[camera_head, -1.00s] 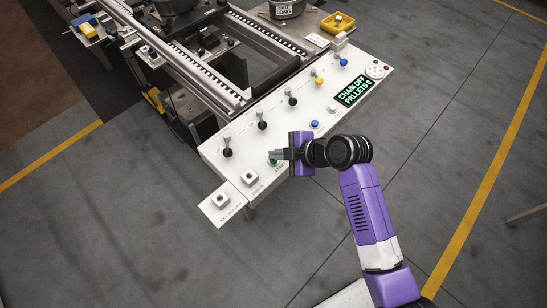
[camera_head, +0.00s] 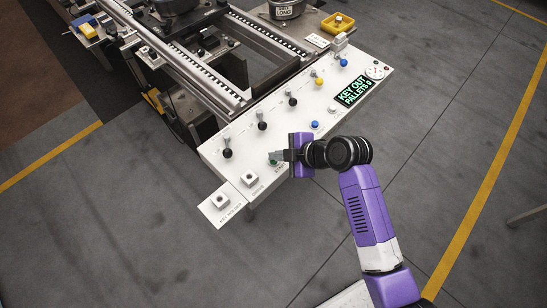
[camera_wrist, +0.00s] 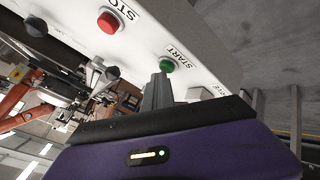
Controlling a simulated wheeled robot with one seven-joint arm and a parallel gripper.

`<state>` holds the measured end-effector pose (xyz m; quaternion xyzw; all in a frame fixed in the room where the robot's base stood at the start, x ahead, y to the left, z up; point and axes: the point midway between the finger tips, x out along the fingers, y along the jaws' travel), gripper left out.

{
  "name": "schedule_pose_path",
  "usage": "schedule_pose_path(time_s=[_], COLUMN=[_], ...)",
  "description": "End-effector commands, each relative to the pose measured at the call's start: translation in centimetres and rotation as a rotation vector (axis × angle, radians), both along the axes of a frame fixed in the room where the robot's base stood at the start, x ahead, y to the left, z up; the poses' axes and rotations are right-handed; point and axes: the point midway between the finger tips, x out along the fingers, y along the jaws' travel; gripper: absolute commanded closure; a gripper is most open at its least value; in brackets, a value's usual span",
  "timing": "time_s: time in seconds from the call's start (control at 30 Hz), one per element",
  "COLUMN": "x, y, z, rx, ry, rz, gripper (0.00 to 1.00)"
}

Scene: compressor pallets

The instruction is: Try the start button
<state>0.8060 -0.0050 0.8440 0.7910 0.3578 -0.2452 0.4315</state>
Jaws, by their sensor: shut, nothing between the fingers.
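The green start button (camera_head: 273,161) is on the front edge of the white control panel (camera_head: 215,152), partly hidden by my gripper. In the wrist view the green button (camera_wrist: 167,64) sits beside the printed word START. My gripper (camera_head: 277,155) is shut and empty, with its fingertips right at the button. In the wrist view the closed fingertips (camera_wrist: 160,78) end just beside the green button; I cannot tell whether they touch it. The panel's display (camera_head: 352,91) reads KEY OUT and PALLETS 0.
A red button marked STO… (camera_wrist: 108,22) shows in the wrist view. Several levers with black, yellow and blue knobs stand along the panel, with a blue button (camera_head: 315,124) nearby. A key holder plate (camera_head: 222,204) juts out at the front left. The conveyor (camera_head: 190,75) lies behind.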

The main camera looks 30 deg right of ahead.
Motion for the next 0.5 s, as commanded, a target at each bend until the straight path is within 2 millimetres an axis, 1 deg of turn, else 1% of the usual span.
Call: schedule_pose_path(time_s=[0.23, 0.5], x=[0.0, 0.0], y=[0.0, 0.0], z=[1.5, 1.6], rx=[-0.001, -0.001], ry=[0.001, 0.000], rz=[0.000, -0.001], gripper=[1.00, 1.00])
